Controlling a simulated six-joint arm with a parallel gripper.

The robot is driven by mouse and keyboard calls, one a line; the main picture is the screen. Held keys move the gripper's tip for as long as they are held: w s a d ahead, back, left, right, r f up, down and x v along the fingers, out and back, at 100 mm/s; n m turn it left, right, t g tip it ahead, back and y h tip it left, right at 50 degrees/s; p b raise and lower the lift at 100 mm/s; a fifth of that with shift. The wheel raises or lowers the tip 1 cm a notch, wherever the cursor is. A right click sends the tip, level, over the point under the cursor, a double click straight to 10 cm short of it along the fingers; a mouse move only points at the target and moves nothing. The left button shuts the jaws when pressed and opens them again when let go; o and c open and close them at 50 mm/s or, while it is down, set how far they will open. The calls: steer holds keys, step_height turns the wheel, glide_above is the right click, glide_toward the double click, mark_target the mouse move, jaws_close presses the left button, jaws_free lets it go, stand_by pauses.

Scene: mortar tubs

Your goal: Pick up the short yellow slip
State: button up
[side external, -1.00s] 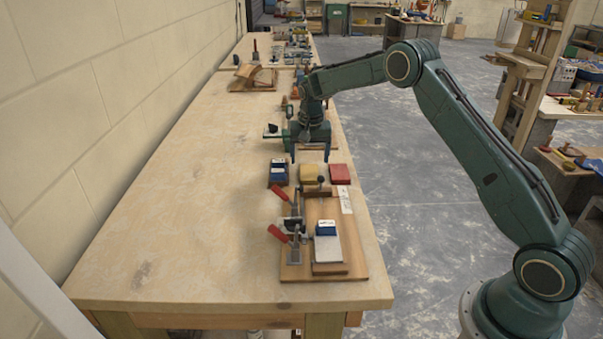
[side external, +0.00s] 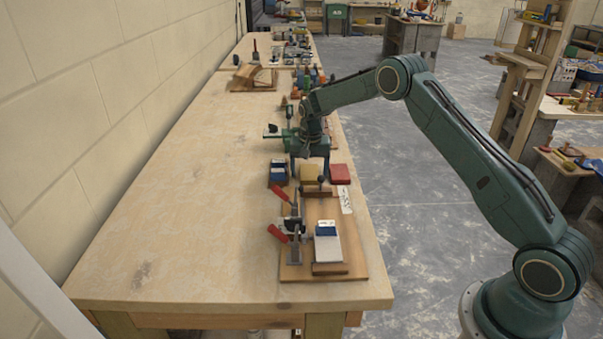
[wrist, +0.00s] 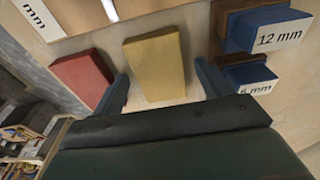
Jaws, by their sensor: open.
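The short yellow slip (wrist: 157,66) lies flat on the bench in the wrist view, between the two blue fingertips of my gripper (wrist: 160,88) and reaching out past them. It also shows in the side external view (side external: 312,174), just in front of my gripper (side external: 309,172). My gripper is open, with one finger on each side of the slip's near end. I cannot tell whether either finger touches it. The right finger is close to the blue blocks and the left finger is close to the red slip.
A red slip (wrist: 83,77) lies left of the yellow one. Blue blocks labelled 12 mm (wrist: 270,30) and 6 mm (wrist: 249,78) stand to the right. A wooden board with red-handled clamps (side external: 287,233) lies nearer the camera. The bench's left side is clear.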

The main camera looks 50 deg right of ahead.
mark_target(309, 173)
steer(key=shift+c, duration=0.5)
steer(key=c, duration=1.1)
steer(key=shift+r, duration=0.15)
step_height(309, 173, up, 20)
steer(key=shift+f, duration=0.1)
steer(key=shift+a, duration=0.15)
